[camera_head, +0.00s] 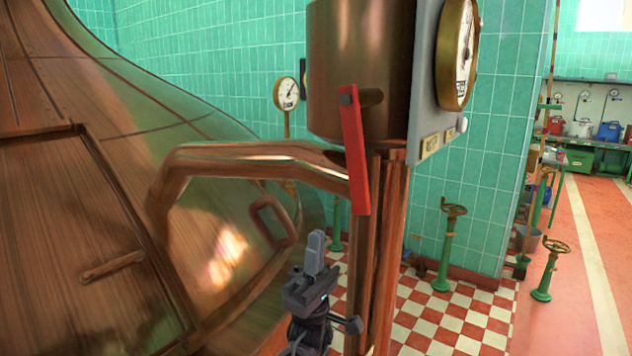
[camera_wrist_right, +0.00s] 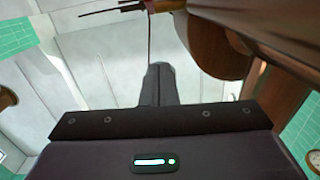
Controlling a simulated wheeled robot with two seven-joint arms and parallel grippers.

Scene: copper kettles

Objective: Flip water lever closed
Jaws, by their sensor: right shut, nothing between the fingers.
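The red lever (camera_head: 355,155) is a flat bar in the head view. It hangs down, slightly tilted, from a pivot near its top on the side of a copper cylinder (camera_head: 360,60). My right gripper (camera_head: 317,240) is below and to the left of the lever's lower end, with its fingers pointing up. Its fingers are shut and empty, and a gap shows between them and the lever in the picture. The shut fingers (camera_wrist_right: 160,70) also show in the right wrist view. A thin reddish strip at that view's top edge may be the lever; I cannot tell. My left gripper is not in view.
A large copper kettle (camera_head: 70,220) fills the left side. A copper pipe (camera_head: 250,155) runs from it behind the lever. A grey panel with a round gauge (camera_head: 460,50) is right of the cylinder. Green valve stands (camera_head: 443,245) stand on the floor at the right.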

